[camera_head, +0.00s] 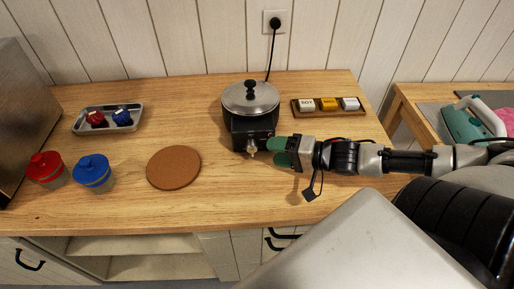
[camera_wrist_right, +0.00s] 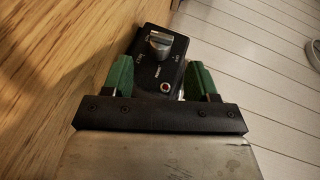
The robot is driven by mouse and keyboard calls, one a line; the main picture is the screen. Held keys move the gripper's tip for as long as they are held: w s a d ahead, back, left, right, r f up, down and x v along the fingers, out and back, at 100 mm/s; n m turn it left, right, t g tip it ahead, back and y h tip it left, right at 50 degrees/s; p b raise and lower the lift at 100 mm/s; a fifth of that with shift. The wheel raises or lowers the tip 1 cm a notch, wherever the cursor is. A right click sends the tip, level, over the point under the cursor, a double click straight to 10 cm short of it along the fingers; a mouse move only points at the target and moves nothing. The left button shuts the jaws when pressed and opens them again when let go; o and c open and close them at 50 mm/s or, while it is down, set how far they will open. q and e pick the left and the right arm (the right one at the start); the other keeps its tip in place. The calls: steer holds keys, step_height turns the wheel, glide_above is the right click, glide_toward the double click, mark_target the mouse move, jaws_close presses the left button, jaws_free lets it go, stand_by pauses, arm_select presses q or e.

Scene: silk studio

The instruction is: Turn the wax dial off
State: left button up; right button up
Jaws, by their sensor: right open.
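The wax pot (camera_head: 240,130) has a black body and a metal lid (camera_head: 250,97) and stands at the back middle of the wooden table. Its metal dial (camera_wrist_right: 160,41) sits on the black control panel (camera_wrist_right: 150,75), which has small white marks too blurred to read surely. In the head view the dial's area is at the pot's front, right by my fingertips. My right gripper (camera_head: 270,151) comes in from the right; its green fingers are apart. In the right wrist view the gripper (camera_wrist_right: 160,80) has the panel between its fingers, with the dial just beyond the tips. My left gripper is not in view.
A cork mat (camera_head: 174,168) lies left of the pot. Red (camera_head: 46,168) and blue (camera_head: 93,173) lidded jars and a metal tray (camera_head: 104,131) are farther left. A wooden block holder (camera_head: 330,113) is behind my right gripper. A black cord (camera_head: 271,55) runs to the wall socket.

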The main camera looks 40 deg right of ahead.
mark_target(255, 150)
steer(key=shift+b+x, duration=0.45)
steer(key=shift+x, duration=2.5)
steer(key=shift+c, duration=0.3)
